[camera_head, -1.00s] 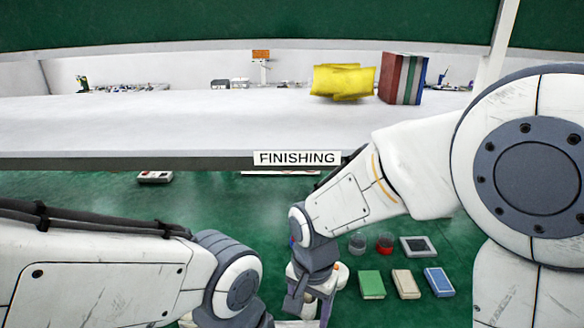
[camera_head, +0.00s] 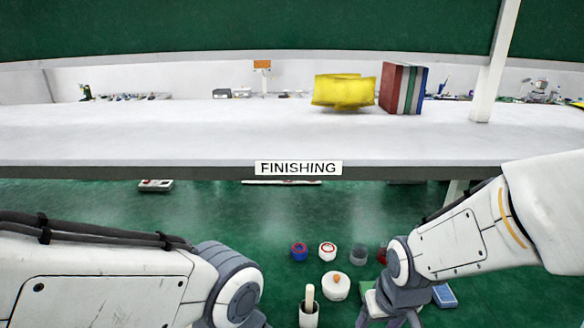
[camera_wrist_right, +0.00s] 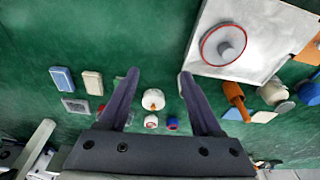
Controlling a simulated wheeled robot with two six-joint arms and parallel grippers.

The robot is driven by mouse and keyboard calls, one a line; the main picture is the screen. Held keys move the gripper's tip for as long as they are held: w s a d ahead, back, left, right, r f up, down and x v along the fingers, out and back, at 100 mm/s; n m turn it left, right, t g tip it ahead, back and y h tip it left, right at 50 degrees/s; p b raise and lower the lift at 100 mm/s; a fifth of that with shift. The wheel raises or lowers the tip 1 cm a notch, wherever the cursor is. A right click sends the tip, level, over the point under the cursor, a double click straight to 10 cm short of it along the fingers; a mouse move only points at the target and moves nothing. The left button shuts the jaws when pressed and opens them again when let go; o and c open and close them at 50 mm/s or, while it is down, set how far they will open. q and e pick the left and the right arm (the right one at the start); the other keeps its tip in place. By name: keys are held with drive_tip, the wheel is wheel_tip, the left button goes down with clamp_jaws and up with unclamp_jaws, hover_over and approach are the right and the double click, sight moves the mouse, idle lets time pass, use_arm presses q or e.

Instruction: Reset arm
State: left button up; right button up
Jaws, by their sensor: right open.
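My right arm comes in from the right in the head view, with its gripper (camera_head: 390,312) low over the green surface and partly cut off by the bottom edge. In the right wrist view the right gripper (camera_wrist_right: 158,78) has its two fingers spread apart with nothing between them. A white canister with an orange knob (camera_head: 336,286) stands left of it and apart; what looks like the same canister shows beyond the fingers in the wrist view (camera_wrist_right: 153,98). My left arm shows at the lower left, but its gripper is out of view.
Small jars, one blue and red (camera_head: 299,252) and one white and red (camera_head: 328,249), stand behind the canister. A white tray (camera_wrist_right: 262,14) holds a red-ringed disc (camera_wrist_right: 224,45). A white shelf labelled FINISHING (camera_head: 150,140) spans behind.

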drive_tip(key=s+a+r+n+g, duration=0.1)
drive_tip(key=s+a+r+n, duration=0.1)
drive_tip(key=s+a, duration=0.3)
drive_tip(key=s+a+r+n+g, duration=0.1)
drive_tip(key=s+a+r+n, duration=0.2)
drive_tip(key=s+a, duration=0.3)
drive_tip(key=shift+s+n+y, duration=0.4)
drive_tip(key=shift+s+n, duration=0.3)
drive_tip(key=shift+s, duration=0.1)
